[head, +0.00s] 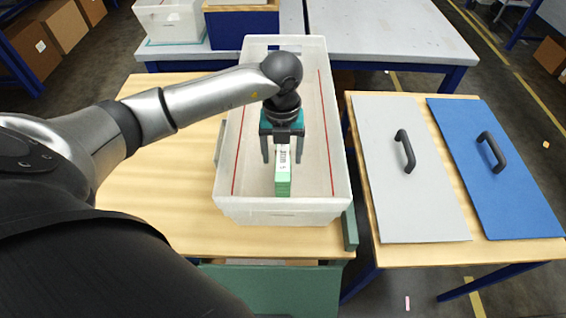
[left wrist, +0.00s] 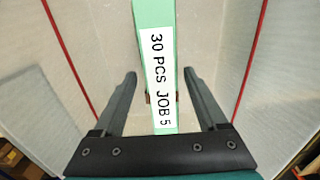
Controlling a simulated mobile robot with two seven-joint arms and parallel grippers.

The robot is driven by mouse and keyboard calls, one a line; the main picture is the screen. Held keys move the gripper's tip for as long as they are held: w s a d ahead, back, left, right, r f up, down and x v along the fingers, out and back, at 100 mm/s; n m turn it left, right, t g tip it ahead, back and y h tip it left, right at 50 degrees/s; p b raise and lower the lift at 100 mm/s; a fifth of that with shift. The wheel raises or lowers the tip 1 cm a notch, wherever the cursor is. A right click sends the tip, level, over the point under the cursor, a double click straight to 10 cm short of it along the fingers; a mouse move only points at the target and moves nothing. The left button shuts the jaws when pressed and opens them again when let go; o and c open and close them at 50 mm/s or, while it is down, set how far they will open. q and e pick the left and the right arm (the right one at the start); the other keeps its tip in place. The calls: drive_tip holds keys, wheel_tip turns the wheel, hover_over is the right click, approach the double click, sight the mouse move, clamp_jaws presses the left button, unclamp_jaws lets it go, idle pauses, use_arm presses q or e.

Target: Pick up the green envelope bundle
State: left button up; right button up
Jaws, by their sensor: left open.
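The green envelope bundle (head: 283,186) stands inside a pale translucent bin, with a white label band along its top. In the left wrist view the bundle (left wrist: 166,18) runs down from the top edge, and its label reads "30 PCS JOB 5". My left gripper (head: 283,160) is over the bundle, pointing down into the bin. Its two fingers (left wrist: 163,85) are open, one on each side of the bundle, with a gap on both sides. How far the fingers reach down beside it is hard to tell. My right gripper is not in view.
The bin (head: 282,212) has tall walls and red lines inside; it stands on a wooden table (head: 170,225). A grey panel (head: 410,190) and a blue panel (head: 500,180), each with a black handle, lie on the table at right. Another bin (head: 170,22) stands at the back.

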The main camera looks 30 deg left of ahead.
use_arm(q)
drive_tip(key=f, duration=0.4)
drive_tip(key=shift+w+b, duration=0.2)
drive_tip(key=shift+b, duration=0.2)
drive_tip(key=shift+r, duration=0.1)
clamp_jaws()
